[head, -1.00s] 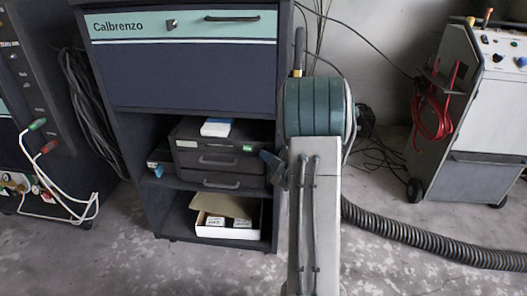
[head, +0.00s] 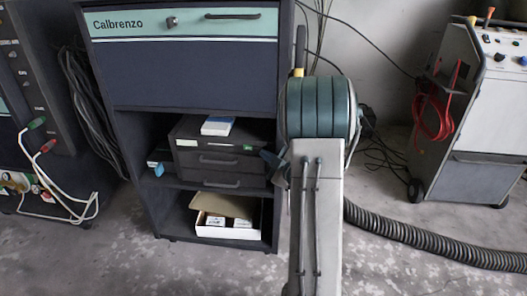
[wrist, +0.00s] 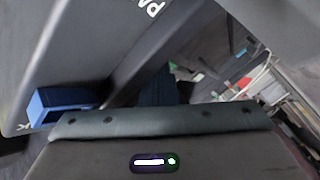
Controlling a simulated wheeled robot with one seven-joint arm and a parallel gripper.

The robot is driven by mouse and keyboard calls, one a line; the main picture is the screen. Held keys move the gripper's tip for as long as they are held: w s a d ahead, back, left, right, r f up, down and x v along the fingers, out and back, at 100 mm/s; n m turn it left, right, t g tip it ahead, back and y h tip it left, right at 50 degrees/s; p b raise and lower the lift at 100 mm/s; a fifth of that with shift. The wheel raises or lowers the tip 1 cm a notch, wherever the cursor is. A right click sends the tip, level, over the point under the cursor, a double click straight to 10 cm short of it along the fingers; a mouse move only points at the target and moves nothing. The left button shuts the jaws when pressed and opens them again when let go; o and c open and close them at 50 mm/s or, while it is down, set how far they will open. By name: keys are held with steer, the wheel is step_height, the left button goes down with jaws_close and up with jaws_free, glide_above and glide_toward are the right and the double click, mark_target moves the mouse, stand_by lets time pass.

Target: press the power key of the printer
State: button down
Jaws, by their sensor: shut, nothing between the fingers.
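The printer seems to be the dark grey box with drawer-like fronts (head: 218,160) on the middle shelf of the Calbrenzo cabinet in the head view. A small green mark (head: 248,147) shows on its upper front; I cannot make out a power key. My gripper (head: 270,158) is at the box's right front edge, partly hidden behind my arm; I cannot tell if they touch. In the wrist view the fingers (wrist: 158,86) look shut and empty, beyond my gripper's housing with its lit panel.
The cabinet (head: 190,75) encloses the shelf above and at the sides. An open carton (head: 225,231) sits below. A grey cart (head: 485,120) and a ribbed hose (head: 430,243) are at the right.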

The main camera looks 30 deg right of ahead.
steer(key=shift+w+d+r, duration=0.15)
steer(key=shift+d+r, duration=0.2)
steer(key=shift+r, duration=0.05)
steer(key=s+a+b, duration=0.2)
steer(key=s+a, duration=0.1)
steer(key=s, duration=0.1)
steer(key=shift+s+a+f, duration=0.25)
steer(key=shift+s+a, duration=0.1)
stand_by(1.9)
